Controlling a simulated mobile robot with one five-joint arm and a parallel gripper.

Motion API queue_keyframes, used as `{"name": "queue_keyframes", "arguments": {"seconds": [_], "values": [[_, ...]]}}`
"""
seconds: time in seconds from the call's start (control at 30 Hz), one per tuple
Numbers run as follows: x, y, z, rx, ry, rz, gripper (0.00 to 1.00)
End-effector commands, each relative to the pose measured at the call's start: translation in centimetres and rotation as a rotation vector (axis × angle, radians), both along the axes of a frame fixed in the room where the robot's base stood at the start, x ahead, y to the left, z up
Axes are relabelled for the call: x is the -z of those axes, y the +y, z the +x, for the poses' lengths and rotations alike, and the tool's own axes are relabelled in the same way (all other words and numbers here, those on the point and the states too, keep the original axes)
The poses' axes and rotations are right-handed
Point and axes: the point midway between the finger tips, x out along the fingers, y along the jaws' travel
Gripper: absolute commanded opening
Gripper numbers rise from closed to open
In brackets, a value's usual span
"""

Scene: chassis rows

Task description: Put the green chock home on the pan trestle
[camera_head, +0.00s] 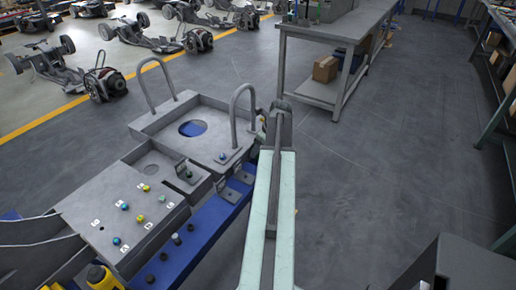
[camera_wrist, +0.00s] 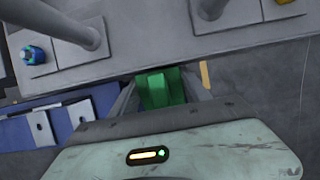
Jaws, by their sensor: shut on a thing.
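A green chock (camera_wrist: 162,88) sits between the fingers of my gripper (camera_wrist: 162,92) in the wrist view. The gripper is shut on it, and the chock's far end is at or under the edge of a grey plate; I cannot tell whether they touch. The pan trestle is a blue frame (camera_head: 208,222) carrying a grey pan (camera_head: 210,112) with two hoop handles. In the head view my arm reaches to the pan's right side. The gripper's fingertips and the chock are hidden there.
A grey panel with coloured knobs (camera_head: 100,213) lies left of the blue frame. Small tabs (camera_wrist: 40,128) stand on the blue part in the wrist view. A grey workbench (camera_head: 325,30) with a cardboard box (camera_head: 326,69) stands beyond. Open floor (camera_head: 400,160) lies to the right.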

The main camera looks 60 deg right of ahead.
Motion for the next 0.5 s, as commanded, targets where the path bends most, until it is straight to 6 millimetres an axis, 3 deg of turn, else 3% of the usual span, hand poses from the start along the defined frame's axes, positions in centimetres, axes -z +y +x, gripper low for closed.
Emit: {"name": "queue_keyframes", "arguments": {"seconds": [0.5], "values": [[-0.33,-0.27,-0.28,0.006,-0.004,-0.001,0.04]]}}
